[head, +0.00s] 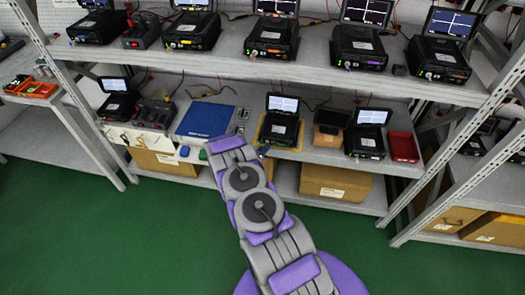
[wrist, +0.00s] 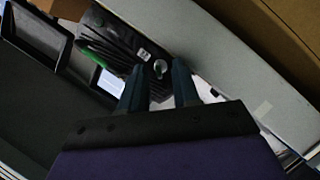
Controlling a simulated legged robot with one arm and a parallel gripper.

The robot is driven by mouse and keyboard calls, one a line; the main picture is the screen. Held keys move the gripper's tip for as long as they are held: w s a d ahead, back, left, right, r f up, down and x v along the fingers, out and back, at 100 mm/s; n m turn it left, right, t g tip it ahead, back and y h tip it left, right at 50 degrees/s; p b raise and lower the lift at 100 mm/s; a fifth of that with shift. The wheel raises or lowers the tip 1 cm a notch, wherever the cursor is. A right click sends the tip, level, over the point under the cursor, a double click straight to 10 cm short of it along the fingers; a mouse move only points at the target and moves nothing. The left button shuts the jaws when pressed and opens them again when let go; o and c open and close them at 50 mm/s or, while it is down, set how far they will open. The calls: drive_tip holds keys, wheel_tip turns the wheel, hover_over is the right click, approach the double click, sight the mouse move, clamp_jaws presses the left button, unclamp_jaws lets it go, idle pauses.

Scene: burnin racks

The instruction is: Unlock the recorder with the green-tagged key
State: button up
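The recorder (head: 278,130) is a black finned box with a raised lit screen and a green label. It stands on a yellow-outlined area of the middle shelf. In the wrist view the recorder (wrist: 122,42) is tilted, with a green strip and a round silver lock-like part. My gripper (wrist: 160,70) has its two dark fingers apart, either side of that round part in the picture. I see no key between them, and contact cannot be told. A small green tag-like piece (head: 203,154) lies on the shelf edge.
A small blue piece (head: 184,150) lies left of the green one. More recorders line the upper shelf (head: 225,55). The green floor is open.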

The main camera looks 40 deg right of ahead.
drive_tip(key=shift+d, duration=0.45)
drive_tip(key=shift+w+a+r, duration=0.1)
drive_tip(key=shift+w+a, duration=0.05)
drive_tip(key=shift+a, duration=0.35)
drive_tip(key=shift+c, duration=0.4)
drive_tip(key=shift+d, duration=0.3)
clamp_jaws()
drive_tip(key=shift+a, duration=0.1)
